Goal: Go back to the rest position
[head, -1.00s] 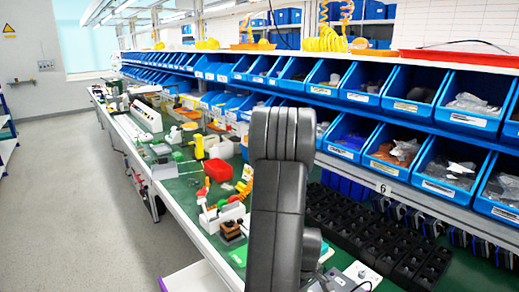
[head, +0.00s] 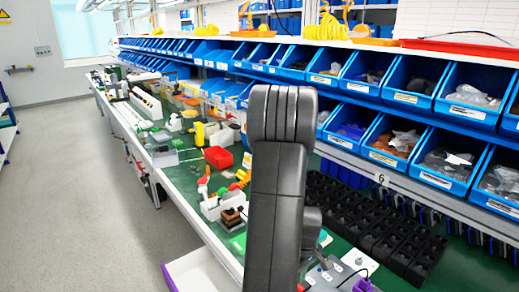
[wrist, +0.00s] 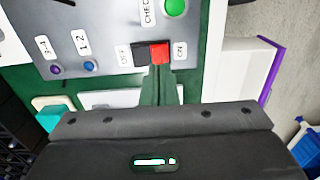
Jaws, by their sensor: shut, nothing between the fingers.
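My gripper (wrist: 158,72) shows in the wrist view with its narrow fingers together and nothing between them. Its tips overlap the lower edge of a red and black switch (wrist: 159,51) in the picture; I cannot tell whether they touch it. The switch sits on a grey panel (wrist: 105,35), between the labels OFF on the left and ON on the right. A green round button (wrist: 175,7) is above, beside a CHECK label. Two small knobs or lamps (wrist: 89,66) sit at the left under number labels. In the head view my arm hides most of the panel, and my gripper is hidden.
A long green workbench (head: 185,182) runs away to the back left, crowded with parts. A red box (head: 218,157) and black racks (head: 370,220) stand on it. Blue bins (head: 400,140) line the shelves above. A white drawer (head: 195,272) juts out. The left floor (head: 80,200) is clear.

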